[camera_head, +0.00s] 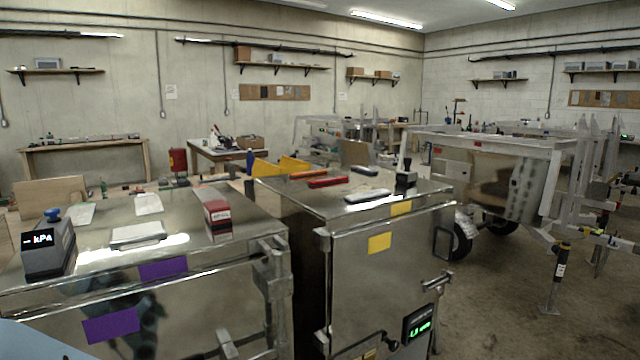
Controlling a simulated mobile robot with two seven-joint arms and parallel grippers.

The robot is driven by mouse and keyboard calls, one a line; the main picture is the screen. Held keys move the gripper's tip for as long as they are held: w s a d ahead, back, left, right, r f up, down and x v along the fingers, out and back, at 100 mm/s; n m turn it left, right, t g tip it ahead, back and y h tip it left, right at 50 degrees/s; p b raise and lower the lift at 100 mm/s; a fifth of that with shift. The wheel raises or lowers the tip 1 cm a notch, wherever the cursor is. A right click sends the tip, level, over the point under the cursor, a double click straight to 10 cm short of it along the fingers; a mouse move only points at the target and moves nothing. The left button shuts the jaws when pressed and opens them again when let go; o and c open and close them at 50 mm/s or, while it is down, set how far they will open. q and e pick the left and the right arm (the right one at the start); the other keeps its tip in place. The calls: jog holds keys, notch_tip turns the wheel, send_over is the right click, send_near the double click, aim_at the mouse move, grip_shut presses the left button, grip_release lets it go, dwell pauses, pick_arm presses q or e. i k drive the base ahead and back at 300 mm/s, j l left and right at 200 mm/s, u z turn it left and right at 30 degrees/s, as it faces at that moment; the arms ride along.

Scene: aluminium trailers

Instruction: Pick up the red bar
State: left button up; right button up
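A red bar (328,182) lies flat on the shiny metal top of the middle trailer cabinet (310,208), toward its back half. A thinner orange bar (308,174) lies just behind it. A dark, green-tinged bar (364,170) lies to its right, and a grey bar (367,196) lies in front and to the right. Neither of my grippers is in view, so nothing shows between any fingers and the red bar.
A black stamp-like tool (405,178) stands at the cabinet's right corner. The nearer left cabinet (185,240) carries a kPa gauge (48,248), a red-and-white box (217,220) and a grey block (138,234). A dark gap separates the cabinets. Floor (495,290) is open at right.

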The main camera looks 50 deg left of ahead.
aim_at(333, 179)
jog(key=i+u, duration=0.1)
jog(key=u, duration=0.3)
jog(key=i+l+u, duration=0.1)
jog(key=u, duration=0.25)
jog(key=i+u, duration=0.1)
jog(key=u, duration=0.3)
jog(key=i+l+u, duration=0.2)
jog(key=l+u, duration=0.15)
jog(key=l, duration=0.2)
jog(key=i+l+u, duration=0.2)
jog(key=i+l, duration=0.1)
jog(key=l, duration=0.2)
jog(key=i+l, duration=0.1)
jog(key=l, duration=0.25)
jog(key=i+l, duration=0.1)
jog(key=l, duration=0.2)
